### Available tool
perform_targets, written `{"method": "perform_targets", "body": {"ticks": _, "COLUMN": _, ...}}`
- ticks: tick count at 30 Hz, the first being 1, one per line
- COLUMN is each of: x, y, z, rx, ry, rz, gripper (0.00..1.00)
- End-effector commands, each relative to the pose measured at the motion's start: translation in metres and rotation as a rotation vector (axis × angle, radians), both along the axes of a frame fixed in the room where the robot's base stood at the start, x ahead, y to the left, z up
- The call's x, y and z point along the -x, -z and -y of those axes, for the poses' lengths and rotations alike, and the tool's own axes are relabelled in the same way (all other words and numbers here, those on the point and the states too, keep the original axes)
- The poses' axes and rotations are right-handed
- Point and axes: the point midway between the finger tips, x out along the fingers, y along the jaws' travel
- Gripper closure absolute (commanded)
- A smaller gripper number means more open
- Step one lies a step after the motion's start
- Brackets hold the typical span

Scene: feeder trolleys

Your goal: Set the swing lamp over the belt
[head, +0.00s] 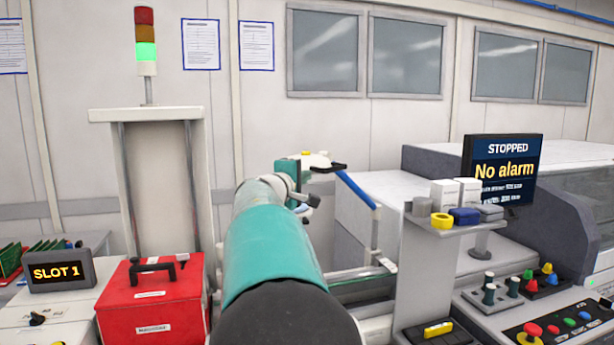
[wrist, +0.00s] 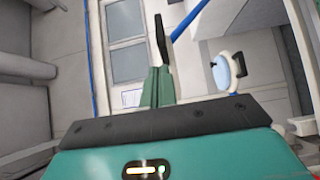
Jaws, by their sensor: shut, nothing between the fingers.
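The swing lamp's blue boom (head: 358,190) slopes down to the right to a slim upright post in the head view, and shows in the wrist view (wrist: 188,22). In the wrist view my gripper's fingers (wrist: 160,38) are together and hold nothing. A white oval piece with a light blue face and black handle (wrist: 228,70) lies to their right. The belt (head: 350,290) runs below the post, partly hidden by my arm.
A red case (head: 150,305) and a SLOT 1 display (head: 60,272) stand at left. At right are a shelf with small boxes (head: 465,228), a screen reading STOPPED and No alarm (head: 503,170) and a button panel (head: 555,325). A signal tower (head: 146,50) shows green.

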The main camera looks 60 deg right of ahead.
Motion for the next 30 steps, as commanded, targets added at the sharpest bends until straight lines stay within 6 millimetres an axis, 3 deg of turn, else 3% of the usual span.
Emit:
{"method": "perform_targets", "body": {"ticks": 9, "x": -0.003, "y": 0.002, "z": 0.058, "rx": -0.003, "ry": 0.001, "rz": 0.002, "gripper": 1.0}}
{"method": "perform_targets", "body": {"ticks": 15, "x": -0.004, "y": 0.002, "z": 0.083, "rx": -0.003, "ry": -0.002, "rz": 0.003, "gripper": 1.0}}
{"method": "perform_targets", "body": {"ticks": 30, "x": 0.004, "y": 0.0, "z": 0.087, "rx": -0.001, "ry": -0.004, "rz": 0.002, "gripper": 1.0}}
